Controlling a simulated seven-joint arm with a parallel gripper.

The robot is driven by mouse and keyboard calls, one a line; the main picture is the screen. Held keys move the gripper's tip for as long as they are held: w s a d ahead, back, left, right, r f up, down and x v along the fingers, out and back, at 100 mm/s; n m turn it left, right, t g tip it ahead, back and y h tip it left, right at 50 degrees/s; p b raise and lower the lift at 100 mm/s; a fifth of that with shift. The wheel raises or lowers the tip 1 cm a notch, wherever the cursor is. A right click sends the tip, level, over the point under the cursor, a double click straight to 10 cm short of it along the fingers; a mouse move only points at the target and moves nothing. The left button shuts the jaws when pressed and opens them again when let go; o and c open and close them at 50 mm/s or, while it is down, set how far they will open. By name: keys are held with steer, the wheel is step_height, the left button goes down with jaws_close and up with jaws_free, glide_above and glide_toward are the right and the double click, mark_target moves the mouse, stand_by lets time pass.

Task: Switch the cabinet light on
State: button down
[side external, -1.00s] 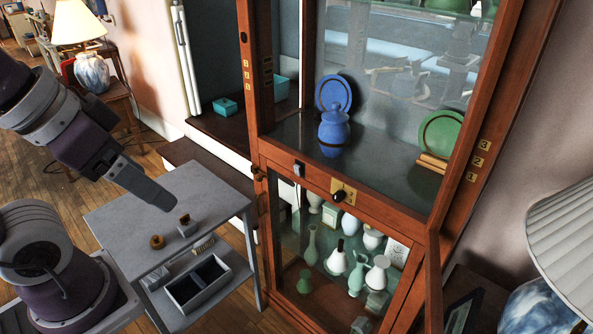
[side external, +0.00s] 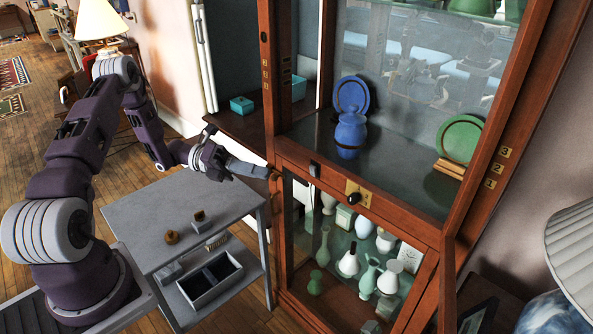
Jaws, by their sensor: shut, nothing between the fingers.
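The tall wooden cabinet (side external: 447,230) has glass panels and stands at the centre right. A small grey block that looks like a switch (side external: 314,170) sits on its middle rail. To its right is a brass plate with a black knob (side external: 354,198). My gripper (side external: 268,174) is shut and empty. Its tip is at the cabinet's left front post, left of the grey block and apart from it. I cannot tell whether the tip touches the post. No clear glow shows inside the cabinet.
A grey side table (side external: 190,240) stands below my arm, with small items on top and a divided tray (side external: 210,280) on its lower shelf. Vases (side external: 349,262) and a blue jar (side external: 350,134) stand behind glass. A pleated lampshade (side external: 575,245) is at the right.

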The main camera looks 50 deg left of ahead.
steer(key=a+f+n+t+y, duration=0.2)
steer(key=a+f+n+t, duration=0.3)
steer(key=f+n+t, duration=0.1)
steer(key=shift+a+f+n, duration=0.15)
steer(key=shift+f+n, duration=0.2)
steer(key=shift+n, duration=0.55)
glide_toward(313, 171)
steer(key=shift+r+x, duration=0.5)
steer(key=shift+x, duration=2.45)
steer(key=shift+s, duration=0.15)
